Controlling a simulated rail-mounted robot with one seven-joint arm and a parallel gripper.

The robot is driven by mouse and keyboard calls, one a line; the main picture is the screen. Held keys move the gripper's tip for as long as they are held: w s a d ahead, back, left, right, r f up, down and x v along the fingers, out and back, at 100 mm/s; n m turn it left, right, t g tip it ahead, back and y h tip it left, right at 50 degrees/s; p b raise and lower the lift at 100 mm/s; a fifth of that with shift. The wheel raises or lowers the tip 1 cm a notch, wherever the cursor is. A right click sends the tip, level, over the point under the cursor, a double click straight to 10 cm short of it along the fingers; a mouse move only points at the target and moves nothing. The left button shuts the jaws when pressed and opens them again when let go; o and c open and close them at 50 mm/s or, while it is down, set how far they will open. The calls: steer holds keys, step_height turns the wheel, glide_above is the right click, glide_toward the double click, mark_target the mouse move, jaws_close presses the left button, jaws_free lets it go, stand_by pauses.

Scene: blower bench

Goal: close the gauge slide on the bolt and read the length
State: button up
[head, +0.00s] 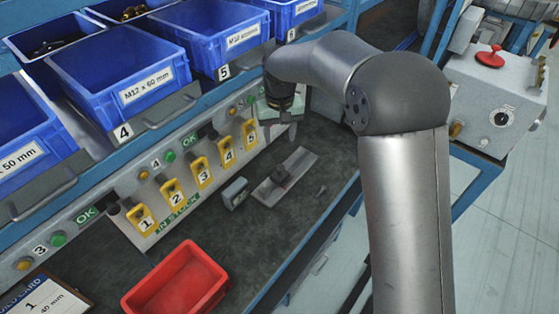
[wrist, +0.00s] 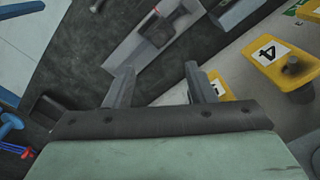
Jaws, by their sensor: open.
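The gauge is a pale metal plate (head: 298,170) lying on the dark bench mat, with a dark block (head: 280,174) on it that looks like the slide. In the wrist view the plate (wrist: 127,52) lies beyond my fingertips, and the dark block (wrist: 160,29) shows on it. I cannot make out a bolt in the gauge. A grey boxy unit (head: 235,193), perhaps the readout, stands left of the plate; its reading is not legible. My gripper (head: 283,132) is open above and behind the gauge. Its two fingers (wrist: 160,76) are apart with nothing between them.
Numbered yellow tags (head: 203,172) stand along the rack behind the gauge. A small dark piece (head: 321,190) lies right of the plate. A red bin (head: 177,285) sits at the front left. Blue bins (head: 120,75) line the shelf above. A control box (head: 490,100) is at right.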

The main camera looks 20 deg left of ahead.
mark_target(280, 167)
step_height(280, 167, down, 12)
steer(key=shift+r+p, duration=0.2)
steer(key=shift+p, duration=0.55)
steer(key=c, duration=0.8)
steer(key=shift+w+d+f+b, duration=0.15)
steer(key=shift+w+d+b, duration=0.1)
steer(key=shift+w+b, duration=0.4)
steer(key=shift+c, duration=0.2)
steer(key=o, duration=0.8)
